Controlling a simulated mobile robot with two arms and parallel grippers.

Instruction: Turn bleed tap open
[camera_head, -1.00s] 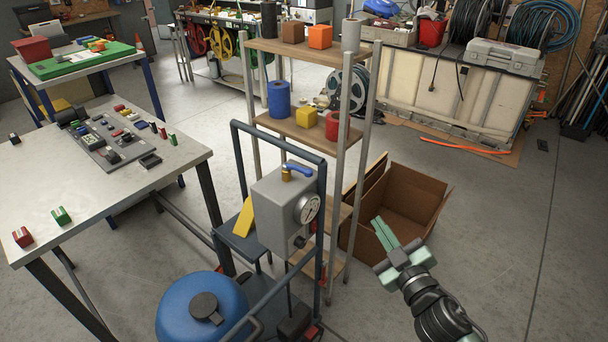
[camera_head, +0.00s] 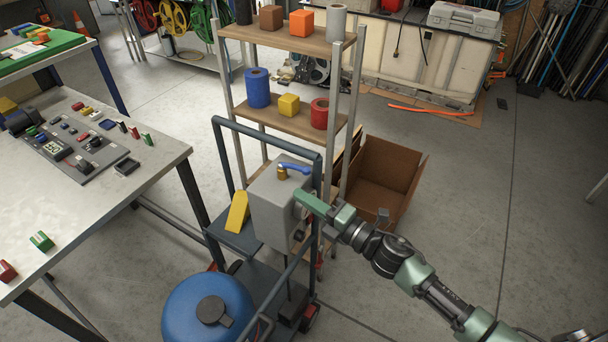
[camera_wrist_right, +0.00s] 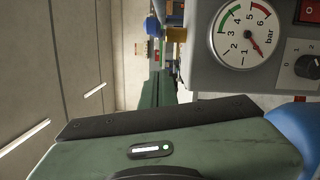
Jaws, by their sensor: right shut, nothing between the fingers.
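The bleed tap (camera_head: 295,168) has a blue lever on a brass body and stands on top of the grey box (camera_head: 270,208). The lever lies roughly level, pointing right in the head view. My right gripper (camera_head: 299,195) is shut and empty. Its green fingers appear close to the box's gauge side, below and right of the lever, and partly cover the gauge in the head view. Whether they touch the box cannot be told. In the right wrist view the fingers (camera_wrist_right: 158,90) are together beside the box, and the pressure gauge (camera_wrist_right: 245,36) shows clearly. My left gripper is out of view.
A dark tube frame (camera_head: 318,185) surrounds the box, above a blue tank (camera_head: 208,310). A shelf rack (camera_head: 290,125) stands behind, with an open cardboard box (camera_head: 385,175) to the right. A worktable (camera_head: 120,195) is at left. The right floor is mostly clear.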

